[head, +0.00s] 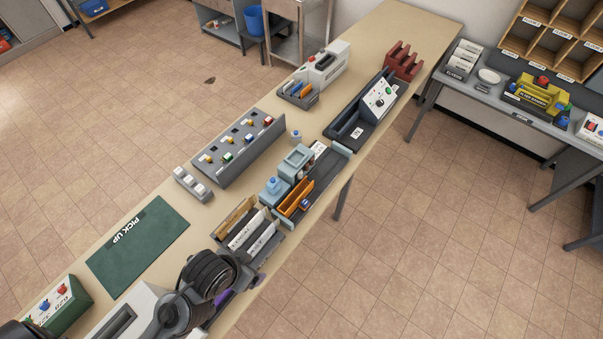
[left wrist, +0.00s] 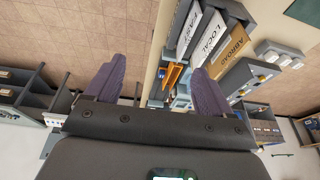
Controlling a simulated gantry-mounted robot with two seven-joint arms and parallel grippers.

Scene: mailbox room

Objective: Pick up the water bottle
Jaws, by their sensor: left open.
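I cannot make out a water bottle for certain. A small blue-grey bottle-like object (head: 296,136) stands on the long table beside the grey button panel, too small to identify. A light-blue block with a rounded blue top (head: 271,186) stands farther forward, near the letter sorter. My left gripper (left wrist: 157,70) is open, with two purple fingers spread and nothing between them. In the head view its dark arm hangs over the table's near end, and only a bit of purple finger shows. My right gripper is not in view.
The letter sorter (head: 240,230) with labelled slots stands just beyond my left arm. An orange tray (head: 295,198), the grey button panel (head: 238,148) and a green mat (head: 137,240) lie along the table. A side table (head: 510,112) stands right; the floor between is clear.

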